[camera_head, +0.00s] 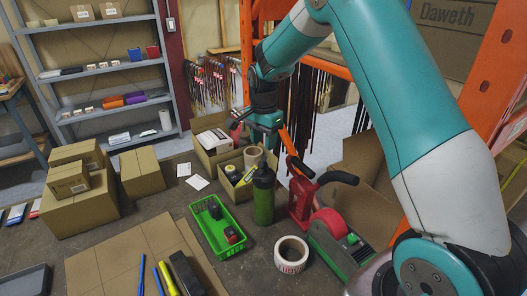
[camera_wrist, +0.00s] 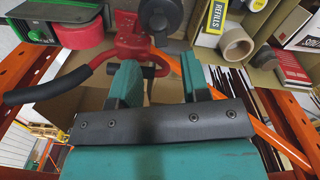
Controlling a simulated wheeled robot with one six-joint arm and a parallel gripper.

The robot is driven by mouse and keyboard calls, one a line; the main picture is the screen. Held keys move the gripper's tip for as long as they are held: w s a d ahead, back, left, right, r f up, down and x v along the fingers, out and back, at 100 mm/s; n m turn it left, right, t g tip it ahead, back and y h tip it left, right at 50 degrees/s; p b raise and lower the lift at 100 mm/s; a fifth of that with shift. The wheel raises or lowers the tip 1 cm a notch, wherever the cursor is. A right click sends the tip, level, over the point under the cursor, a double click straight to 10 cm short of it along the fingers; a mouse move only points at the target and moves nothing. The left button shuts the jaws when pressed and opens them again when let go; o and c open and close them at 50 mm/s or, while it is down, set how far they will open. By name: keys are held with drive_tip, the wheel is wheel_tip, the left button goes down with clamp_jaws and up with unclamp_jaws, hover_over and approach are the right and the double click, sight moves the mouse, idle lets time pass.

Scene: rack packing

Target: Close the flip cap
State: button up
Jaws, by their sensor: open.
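A green bottle (camera_head: 263,205) with a dark cap (camera_head: 263,170) stands upright on the table. The dark round cap (camera_wrist: 160,15) also shows at the top edge of the wrist view, partly cut off. Whether its flip lid is up or down is too small to tell. My gripper (camera_head: 264,123) is above and behind the bottle in the head view, apart from it. In the wrist view my gripper (camera_wrist: 160,80) has its two teal fingers spread apart with nothing held between them.
A red-handled tape dispenser (camera_head: 302,197) stands close right of the bottle. A green basket (camera_head: 217,238) is at its left, a tape roll (camera_head: 291,254) in front. Open boxes (camera_head: 236,188) stand behind it. Orange rack posts (camera_head: 495,55) rise at the right.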

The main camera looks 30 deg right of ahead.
sight(264, 159)
drive_tip(key=shift+f+p, duration=0.6)
drive_tip(key=shift+f, duration=2.2)
drive_tip(key=c, duration=0.8)
